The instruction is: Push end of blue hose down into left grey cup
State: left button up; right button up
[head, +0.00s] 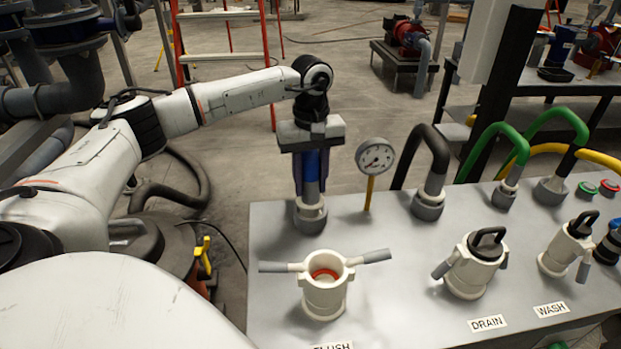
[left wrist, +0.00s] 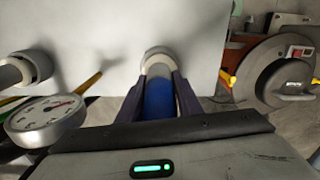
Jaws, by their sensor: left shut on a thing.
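The blue hose (head: 312,166) is upright between the dark fingers of my left gripper (head: 311,188), which is shut on it. It also shows in the left wrist view (left wrist: 159,99) between the two fingers. The left grey cup (head: 310,219) stands on the grey panel directly below the hose. A pale collar (head: 310,205) shows at the hose's lower end, at the mouth of the cup. The hose is in line with the cup; how deep its end sits inside cannot be told. My right gripper is not in view.
A pressure gauge (head: 375,157) on a yellow stem stands just right of the hose. A white open coupling (head: 326,286) with two side levers is in front. A black hose (head: 432,150) and green hoses (head: 487,143) enter cups farther right.

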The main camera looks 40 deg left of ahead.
pick_arm(q)
jog(key=shift+f, duration=0.45)
jog(key=o, duration=1.4)
jog(key=shift+c, duration=0.2)
